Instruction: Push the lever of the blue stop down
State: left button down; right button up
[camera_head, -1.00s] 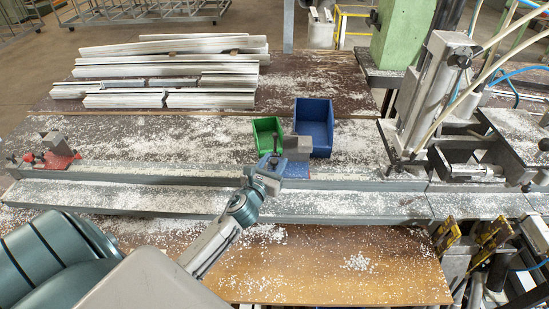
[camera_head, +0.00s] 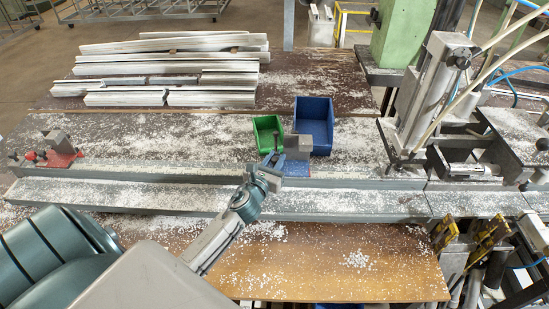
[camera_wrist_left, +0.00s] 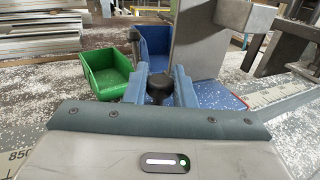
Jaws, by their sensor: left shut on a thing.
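The blue stop has a blue base plate (camera_head: 298,170) and an upright grey block (camera_head: 299,145), standing on the bench near the middle of the head view. In the left wrist view, its grey block (camera_wrist_left: 198,45) and blue plate (camera_wrist_left: 218,96) are just beyond and right of the fingers. My left gripper (camera_head: 271,160) is at the left side of the block. In the left wrist view, my left gripper (camera_wrist_left: 159,82) is shut on the lever's black knob (camera_wrist_left: 159,90). The lever's shaft is hidden below it. My right gripper is not in view.
A green bin (camera_head: 266,134) and a blue bin (camera_head: 314,126) stand just behind the stop. A red stop (camera_head: 62,159) is at the bench's left end. Metal profiles (camera_head: 170,70) lie at the back. A clamp machine (camera_head: 440,90) stands right. White chips litter the bench.

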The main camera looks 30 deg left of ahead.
pick_arm(q)
jog(key=c, duration=1.3)
grip_release()
jog(key=shift+d, duration=0.1)
jog(key=shift+o, duration=0.2)
jog(key=shift+s, duration=0.1)
jog(key=shift+s+f, duration=0.1)
jog(key=shift+s, duration=0.15)
jog(key=s+b, duration=0.1)
jog(key=s, duration=0.2)
jog(key=s+d+b, duration=0.1)
jog(key=s, duration=0.2)
jog(key=s+b, duration=0.1)
jog(key=s, duration=0.3)
jog(key=shift+d, duration=0.35)
